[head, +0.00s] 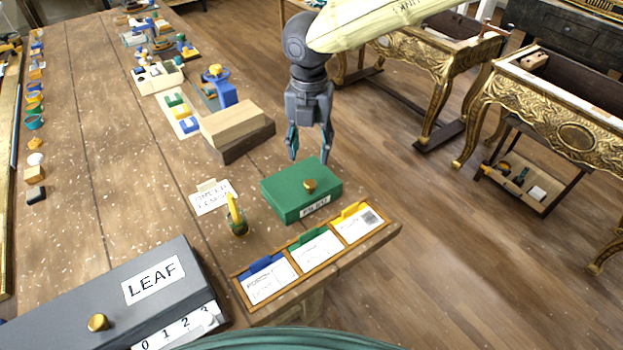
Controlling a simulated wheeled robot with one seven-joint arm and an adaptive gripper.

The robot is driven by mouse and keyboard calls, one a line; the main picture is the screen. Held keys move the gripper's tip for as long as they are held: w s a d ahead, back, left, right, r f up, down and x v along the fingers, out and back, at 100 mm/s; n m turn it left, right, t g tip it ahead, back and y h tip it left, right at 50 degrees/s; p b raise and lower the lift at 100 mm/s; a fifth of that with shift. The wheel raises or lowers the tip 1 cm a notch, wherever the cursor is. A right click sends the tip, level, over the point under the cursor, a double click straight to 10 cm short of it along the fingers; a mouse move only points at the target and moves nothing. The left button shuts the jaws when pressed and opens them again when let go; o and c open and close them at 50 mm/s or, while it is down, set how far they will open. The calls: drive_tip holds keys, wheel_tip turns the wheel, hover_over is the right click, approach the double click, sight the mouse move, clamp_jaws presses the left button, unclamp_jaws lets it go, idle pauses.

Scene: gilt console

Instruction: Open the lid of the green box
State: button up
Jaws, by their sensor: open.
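The green box (290,202) sits near the right edge of the long wooden table. Its lid (300,178) lies flat and closed, with a round gold knob (309,186) on top and a white label on the front. My gripper (309,148) points down just behind the box, with its two fingers apart and nothing between them. The fingertips are close to the box's far edge; whether they touch it I cannot tell.
A tray with cards (322,258) lies in front of the box. A small pot with a yellow item (237,220) and a card (212,197) stand left. Wooden blocks (232,125) lie behind left. A grey LEAF box (110,301) fills the front left. Floor lies right of the table.

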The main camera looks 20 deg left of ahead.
sight(310, 183)
wheel_tip(310, 183, down, 10)
drive_tip(key=p, duration=0.3)
drive_tip(key=shift+s+f, duration=0.1)
drive_tip(key=shift+f, duration=0.05)
clamp_jaws()
